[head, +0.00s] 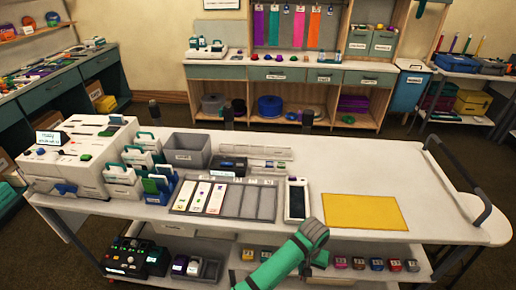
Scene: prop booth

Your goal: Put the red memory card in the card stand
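I cannot single out the red memory card for sure. Several small coloured blocks, one of them a reddish block (358,263), stand in a row on the shelf under the white table; they are too small to identify as cards. I cannot pick out the card stand with certainty either; a blue holder with upright flat pieces (160,186) stands at the table's left. My green arm rises from the bottom centre and bends at a grey joint near the table's front edge. My gripper is not visible.
A grey tray with white strips (230,202), a dark-screened device (297,200) and a yellow mat (364,211) lie on the white table (370,178). A white machine (80,160) and grey bin (187,151) stand left. The table's right part is clear, with a black handle (460,180).

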